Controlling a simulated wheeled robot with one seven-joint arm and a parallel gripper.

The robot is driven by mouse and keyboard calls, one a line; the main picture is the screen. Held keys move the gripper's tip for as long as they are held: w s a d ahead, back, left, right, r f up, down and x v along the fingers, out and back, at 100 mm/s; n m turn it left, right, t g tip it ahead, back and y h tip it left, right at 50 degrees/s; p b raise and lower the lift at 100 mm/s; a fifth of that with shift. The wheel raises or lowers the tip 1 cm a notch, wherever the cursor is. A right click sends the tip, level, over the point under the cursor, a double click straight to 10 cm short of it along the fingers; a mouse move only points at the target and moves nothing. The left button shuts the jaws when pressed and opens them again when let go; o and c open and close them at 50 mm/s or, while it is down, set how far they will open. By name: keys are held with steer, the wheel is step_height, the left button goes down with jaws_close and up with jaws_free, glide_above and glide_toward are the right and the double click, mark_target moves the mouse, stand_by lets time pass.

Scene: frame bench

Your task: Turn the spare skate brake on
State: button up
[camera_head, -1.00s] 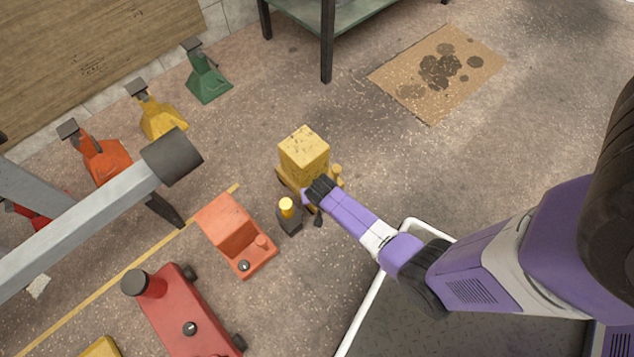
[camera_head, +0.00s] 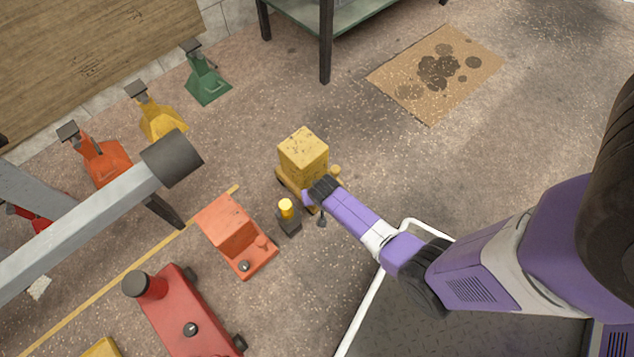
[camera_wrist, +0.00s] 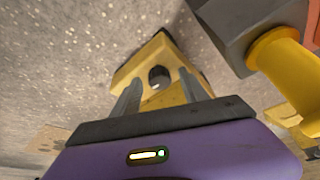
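A small yellow wheeled skate (camera_head: 290,186) carries a yellow block (camera_head: 303,153) on the floor at the picture's middle. My gripper (camera_head: 314,194) is at its near side. In the wrist view, my gripper (camera_wrist: 158,96) has its two fingers apart, with a yellow body (camera_wrist: 134,70) and a dark round knob (camera_wrist: 159,76) in line between them. I cannot tell whether the fingers touch the knob. A dark piece with a yellow cap (camera_head: 286,209) stands just left of my gripper. Which item is the spare skate is not marked.
An orange wedge-like unit (camera_head: 222,224) and a red wheeled unit (camera_head: 182,315) lie left and nearer. Several coloured stands, including a green one (camera_head: 207,86), line the left. A grey bar (camera_head: 75,232) crosses the left side. Floor right of the block is open, with stained cardboard (camera_head: 435,72).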

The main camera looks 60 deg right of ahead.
steer(key=shift+r, duration=0.1)
steer(key=p+v, duration=0.4)
steer(key=v, duration=0.3)
steer(key=shift+r+p, duration=0.25)
steer(key=shift+p, duration=0.1)
steer(key=shift+s+a, duration=0.1)
steer(key=s+a+r+n+t+y, duration=0.1)
steer(key=s+a+r+n+t, duration=0.3)
steer(key=r, duration=0.6)
steer(key=s+a+r+n+t+y, duration=0.1)
steer(key=s+a+r+t, duration=0.1)
steer(key=s+a+r, duration=0.6)
steer(key=s+a+r+n+t+y, duration=0.1)
steer(key=s+a+r+n+t, duration=0.2)
steer(key=r, duration=0.9)
step_height(320, 180, up, 39)
steer(key=s+a+n+t+p, duration=0.1)
steer(key=s+t+p, duration=0.1)
steer(key=p, duration=2.5)
steer(key=shift+a+t, duration=0.3)
